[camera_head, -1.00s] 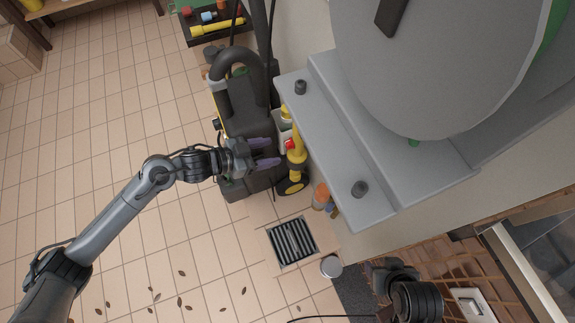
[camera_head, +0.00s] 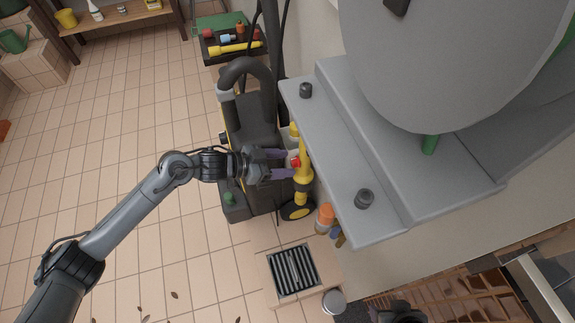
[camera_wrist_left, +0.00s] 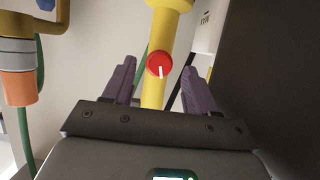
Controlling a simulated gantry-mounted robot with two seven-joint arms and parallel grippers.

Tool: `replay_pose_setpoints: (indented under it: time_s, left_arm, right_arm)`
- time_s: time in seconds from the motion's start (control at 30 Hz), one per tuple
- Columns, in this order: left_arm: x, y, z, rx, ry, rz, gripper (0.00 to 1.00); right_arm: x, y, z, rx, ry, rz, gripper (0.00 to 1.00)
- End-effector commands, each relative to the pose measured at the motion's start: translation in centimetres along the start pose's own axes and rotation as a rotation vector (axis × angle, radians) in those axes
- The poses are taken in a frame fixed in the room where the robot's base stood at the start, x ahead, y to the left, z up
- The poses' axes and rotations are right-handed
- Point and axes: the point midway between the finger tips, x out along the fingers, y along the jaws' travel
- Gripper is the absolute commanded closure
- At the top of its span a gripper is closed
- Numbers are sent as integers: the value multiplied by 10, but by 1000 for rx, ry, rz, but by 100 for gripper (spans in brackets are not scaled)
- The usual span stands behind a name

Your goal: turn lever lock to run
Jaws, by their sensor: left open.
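In the wrist view the fingers stand to the left and right of the knob, with gaps on both sides. Nothing is held. No wording around the knob can be read. My right gripper's fingers are not visible.
The pressure washer (camera_head: 250,130) stands behind and left of the lance. A grey metal shelf (camera_head: 340,160) overhangs close on the right. The tiled floor at left is open.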

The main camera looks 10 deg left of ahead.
Motion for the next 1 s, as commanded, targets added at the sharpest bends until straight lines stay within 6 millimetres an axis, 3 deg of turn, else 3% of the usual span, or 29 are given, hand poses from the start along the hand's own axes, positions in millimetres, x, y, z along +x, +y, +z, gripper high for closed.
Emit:
replay_pose_setpoints:
  time_s: [0.2,0.57,0.9,1.0]
  left_arm:
    - [17,0,0,0,0,0,43]
    - [19,0,0,0,-1,0,44]
    - [19,0,0,0,-1,0,96]
    - [19,0,-1,11,-1,-5,98]
  right_arm:
    - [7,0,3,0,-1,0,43]
    - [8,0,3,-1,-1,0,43]
    - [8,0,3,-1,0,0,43]
    - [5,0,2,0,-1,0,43]
